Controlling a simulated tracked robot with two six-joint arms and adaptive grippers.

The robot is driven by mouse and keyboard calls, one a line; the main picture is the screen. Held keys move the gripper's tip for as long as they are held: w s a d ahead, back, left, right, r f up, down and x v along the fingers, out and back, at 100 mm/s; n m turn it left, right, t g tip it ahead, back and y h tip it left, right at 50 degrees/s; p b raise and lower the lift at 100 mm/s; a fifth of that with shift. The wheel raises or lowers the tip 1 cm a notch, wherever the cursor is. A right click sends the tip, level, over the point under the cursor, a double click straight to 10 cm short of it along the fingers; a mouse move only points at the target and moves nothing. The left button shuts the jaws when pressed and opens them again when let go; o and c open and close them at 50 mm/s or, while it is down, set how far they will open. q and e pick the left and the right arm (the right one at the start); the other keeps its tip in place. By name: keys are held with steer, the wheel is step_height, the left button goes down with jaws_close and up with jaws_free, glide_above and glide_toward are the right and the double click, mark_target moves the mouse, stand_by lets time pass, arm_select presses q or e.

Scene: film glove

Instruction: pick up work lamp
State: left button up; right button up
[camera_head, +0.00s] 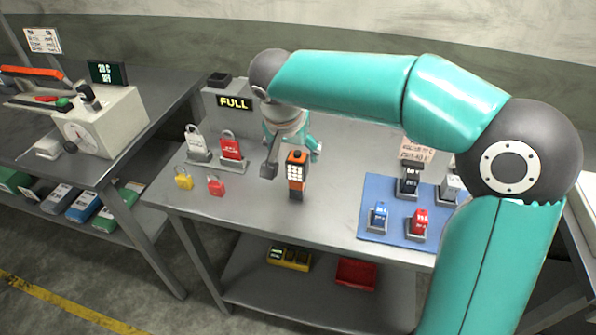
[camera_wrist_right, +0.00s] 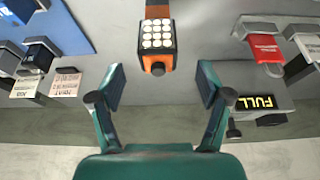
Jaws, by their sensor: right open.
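The work lamp (camera_head: 296,172) is orange and black with a grid of white lights. The gripper is empty. My left gripper is not in view.
A grey box with a "FULL" sign (camera_head: 234,102) stands at the back left. A blue mat (camera_head: 376,190) with several stands is on the right. Bare table lies in front.

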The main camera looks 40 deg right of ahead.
mark_target(296, 154)
steer(key=shift+p+x, duration=0.4)
steer(key=shift+x, duration=1.95)
steer(key=shift+d+r, duration=0.1)
steer(key=shift+d, duration=0.1)
jaws_close()
